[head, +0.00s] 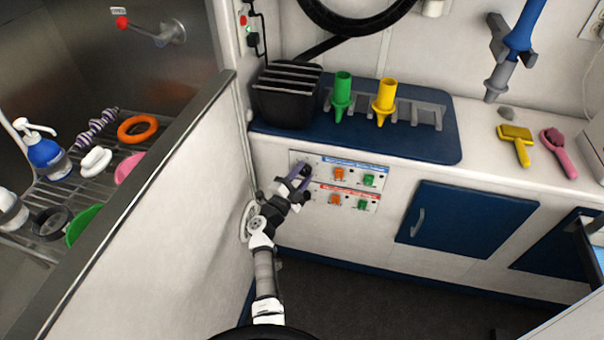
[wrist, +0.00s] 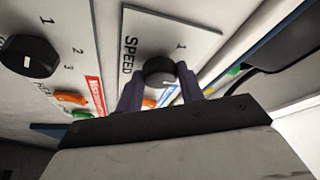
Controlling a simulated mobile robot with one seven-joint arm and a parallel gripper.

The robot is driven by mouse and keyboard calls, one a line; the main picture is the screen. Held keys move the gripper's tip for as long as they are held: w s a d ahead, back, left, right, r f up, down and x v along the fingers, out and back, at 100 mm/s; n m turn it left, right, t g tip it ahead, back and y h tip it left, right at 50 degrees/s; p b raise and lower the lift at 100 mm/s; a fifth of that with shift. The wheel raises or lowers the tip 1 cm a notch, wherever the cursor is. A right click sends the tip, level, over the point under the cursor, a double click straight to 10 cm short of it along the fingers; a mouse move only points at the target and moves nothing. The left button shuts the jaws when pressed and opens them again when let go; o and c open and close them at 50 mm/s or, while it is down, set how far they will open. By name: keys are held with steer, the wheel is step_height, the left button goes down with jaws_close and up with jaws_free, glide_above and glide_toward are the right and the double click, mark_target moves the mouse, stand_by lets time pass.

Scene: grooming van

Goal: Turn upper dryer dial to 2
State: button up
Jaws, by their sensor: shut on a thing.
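The upper dryer panel (head: 353,177) is white with a blue label, on the front of the counter. Its dark round dial (wrist: 159,70) shows in the wrist view beside the word SPEED and a numeral 1. My gripper (head: 298,178) is at the left end of this panel; its purple fingers (wrist: 160,82) are shut on the dial, one on each side. A small pale mark shows on the dial's lower right edge, but its exact setting is hard to tell. The fingers hide the other numerals. In the head view the dial is hidden behind my gripper.
Below is the red-labelled lower panel (head: 350,202); its black dial (wrist: 28,56), marked 1, 2, 3, is close by in the wrist view. Orange (head: 338,173) and green (head: 368,180) switches sit right of my gripper. A white partition (head: 170,205) stands close left.

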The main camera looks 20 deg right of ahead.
stand_by(0.3)
steer(key=o, duration=1)
steer(key=shift+c, duration=0.2)
steer(key=v, duration=1.3)
steer(key=shift+s+a+b, duration=0.25)
steer(key=shift+b, duration=0.2)
